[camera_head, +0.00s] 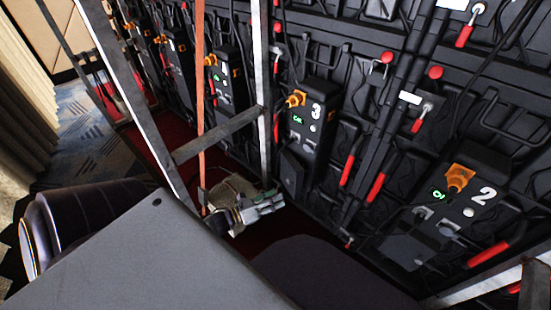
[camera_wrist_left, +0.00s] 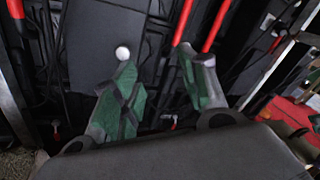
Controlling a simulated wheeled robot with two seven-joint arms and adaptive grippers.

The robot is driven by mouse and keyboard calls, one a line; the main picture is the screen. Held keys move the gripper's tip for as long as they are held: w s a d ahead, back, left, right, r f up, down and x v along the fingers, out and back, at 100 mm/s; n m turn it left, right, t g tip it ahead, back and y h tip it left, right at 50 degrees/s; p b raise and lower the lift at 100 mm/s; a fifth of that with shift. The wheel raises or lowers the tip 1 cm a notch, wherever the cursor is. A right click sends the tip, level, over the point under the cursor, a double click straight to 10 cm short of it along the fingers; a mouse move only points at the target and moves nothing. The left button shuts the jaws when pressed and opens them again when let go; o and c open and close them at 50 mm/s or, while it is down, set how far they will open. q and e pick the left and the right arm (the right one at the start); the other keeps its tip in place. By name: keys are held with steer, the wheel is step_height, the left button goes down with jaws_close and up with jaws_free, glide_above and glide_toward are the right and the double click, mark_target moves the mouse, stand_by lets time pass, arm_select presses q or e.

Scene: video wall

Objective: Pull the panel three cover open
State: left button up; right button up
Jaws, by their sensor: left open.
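The panel three unit (camera_head: 312,118) is a black box marked with a white 3, with an orange plug and a small green display. A dark cover (camera_head: 293,172) is at its lower part and looks shut. In the left wrist view a dark flat cover (camera_wrist_left: 95,40) with a white round knob (camera_wrist_left: 122,53) is just ahead of my fingers. My left gripper (camera_head: 272,203) is low, just below and left of the panel three unit. Its green-padded fingers (camera_wrist_left: 157,60) are apart with nothing between them; the knob is near the left fingertip, contact unclear. My right gripper is not in view.
The panel two unit (camera_head: 470,195) is at the right. Red-handled levers (camera_head: 376,188) hang between the units. Grey metal frame posts (camera_head: 262,70) and a crossbar (camera_head: 217,135) stand close to my left gripper. Patterned carpet (camera_head: 85,135) is open at the left.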

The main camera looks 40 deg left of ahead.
arm_select(q)
steer(key=shift+s+d+f+m+g+h, duration=0.5)
steer(key=shift+s+d+m+g, duration=0.1)
steer(key=shift+s+d+m, duration=0.1)
steer(key=shift+a, duration=0.1)
steer(key=shift+c, duration=0.2)
